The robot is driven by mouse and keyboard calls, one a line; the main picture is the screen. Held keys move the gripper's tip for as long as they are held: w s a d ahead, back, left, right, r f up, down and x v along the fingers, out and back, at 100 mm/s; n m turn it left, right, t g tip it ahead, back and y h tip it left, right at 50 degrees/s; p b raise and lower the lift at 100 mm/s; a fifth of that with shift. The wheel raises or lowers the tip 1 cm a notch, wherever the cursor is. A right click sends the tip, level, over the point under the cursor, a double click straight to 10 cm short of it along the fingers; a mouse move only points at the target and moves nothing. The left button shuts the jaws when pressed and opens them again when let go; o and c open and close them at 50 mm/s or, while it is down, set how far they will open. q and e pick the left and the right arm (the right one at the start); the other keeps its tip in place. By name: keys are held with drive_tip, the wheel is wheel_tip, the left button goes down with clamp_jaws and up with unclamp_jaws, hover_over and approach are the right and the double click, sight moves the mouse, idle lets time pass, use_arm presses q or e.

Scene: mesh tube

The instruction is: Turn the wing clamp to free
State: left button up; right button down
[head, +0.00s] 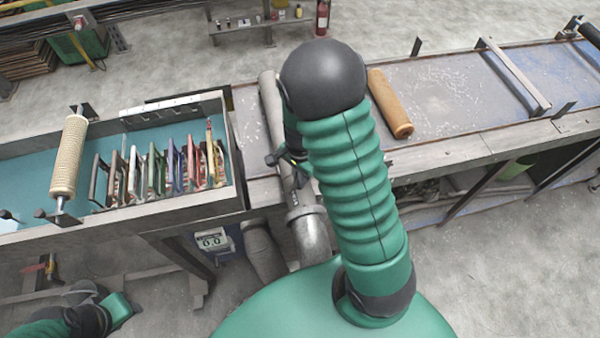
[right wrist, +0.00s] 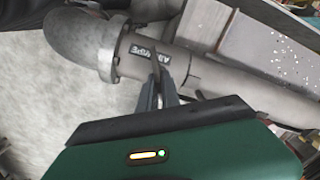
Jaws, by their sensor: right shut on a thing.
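A grey metal pipe (right wrist: 215,76) marked AIR WIPE runs across the right wrist view, with a flange and a bend at its left end. It also shows in the head view (head: 270,110), standing out beside my right arm. My right gripper (right wrist: 165,88) is at the pipe by the lettering, its fingers shut on a thin dark piece, seemingly the wing clamp's wing (right wrist: 156,66). In the head view my right gripper (head: 288,160) is mostly hidden by my arm. My left gripper (head: 118,306) is low at the left edge, its fingers not clear.
A trough with teal inside (head: 30,170) holds several coloured frames and a mesh-wrapped roller (head: 69,155). An orange-brown roller (head: 390,103) lies on the long bench at right. A small display (head: 212,241) reads 0.0 below the bench.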

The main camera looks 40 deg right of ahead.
drive_tip(key=m+p, duration=0.2)
drive_tip(key=m, duration=0.1)
drive_tip(key=shift+w+r, duration=0.1)
drive_tip(key=shift+r, duration=0.15)
drive_tip(key=shift+m+p, duration=0.6)
drive_tip(key=shift+m, duration=0.9)
drive_tip(key=shift+f, duration=0.1)
drive_tip(key=shift+w, duration=0.1)
drive_tip(key=c, duration=1.6)
unclamp_jaws()
drive_tip(key=shift+a, duration=0.1)
drive_tip(key=shift+o, duration=0.2)
drive_tip(key=shift+f, duration=0.1)
